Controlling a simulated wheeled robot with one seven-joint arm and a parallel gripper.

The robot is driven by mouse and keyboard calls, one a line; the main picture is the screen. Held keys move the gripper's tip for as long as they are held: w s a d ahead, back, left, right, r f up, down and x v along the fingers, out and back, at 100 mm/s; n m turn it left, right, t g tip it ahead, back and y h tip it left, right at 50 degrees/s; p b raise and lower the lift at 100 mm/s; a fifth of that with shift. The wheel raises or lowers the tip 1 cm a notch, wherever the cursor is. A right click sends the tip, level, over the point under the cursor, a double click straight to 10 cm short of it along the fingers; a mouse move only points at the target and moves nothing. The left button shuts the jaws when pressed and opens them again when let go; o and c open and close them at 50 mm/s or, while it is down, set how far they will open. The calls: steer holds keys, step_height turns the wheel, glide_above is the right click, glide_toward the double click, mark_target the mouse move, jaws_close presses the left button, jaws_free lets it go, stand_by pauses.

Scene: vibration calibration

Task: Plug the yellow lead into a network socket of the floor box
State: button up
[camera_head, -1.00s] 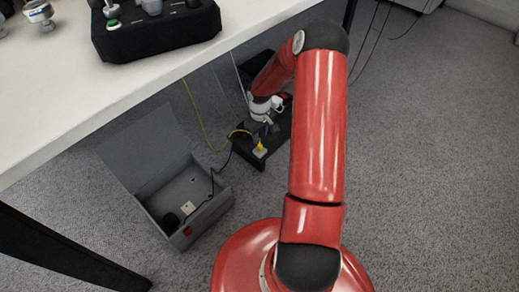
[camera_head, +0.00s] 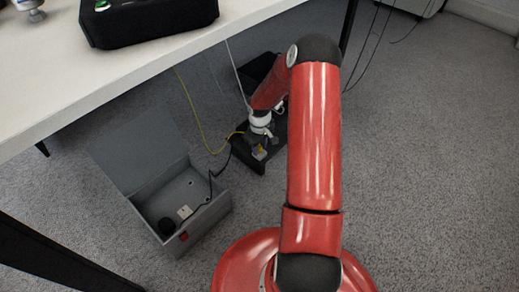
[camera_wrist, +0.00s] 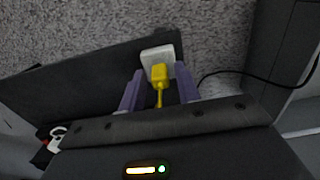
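The yellow lead's plug (camera_wrist: 158,76) sits at a white block (camera_wrist: 158,55) on a dark stand (camera_wrist: 70,85). In the head view the yellow lead (camera_head: 195,118) hangs in a curve beside the table and runs to the stand. My gripper (camera_wrist: 160,90) has its two purple-grey fingers on either side of the plug, with gaps visible on both sides. In the head view my gripper (camera_head: 262,142) is low over the stand and partly covers plug and block. The grey floor box (camera_head: 220,203) stands left of the stand with its lid raised; a white socket plate (camera_head: 185,212) shows inside.
A white table (camera_head: 110,75) overhangs the box and stand, with a black device (camera_head: 150,20) on it. A black cable (camera_head: 222,165) runs into the box. A dark table leg (camera_head: 60,260) is at the lower left. Carpet at right (camera_head: 430,170) is clear.

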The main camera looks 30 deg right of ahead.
mark_target(260, 146)
jaws_close()
steer(key=shift+r+p, duration=0.65)
steer(key=shift+r, duration=0.15)
stand_by(1.0)
steer(key=shift+r+p, duration=1.3)
steer(key=shift+r, duration=0.45)
steer(key=shift+a+f, duration=0.1)
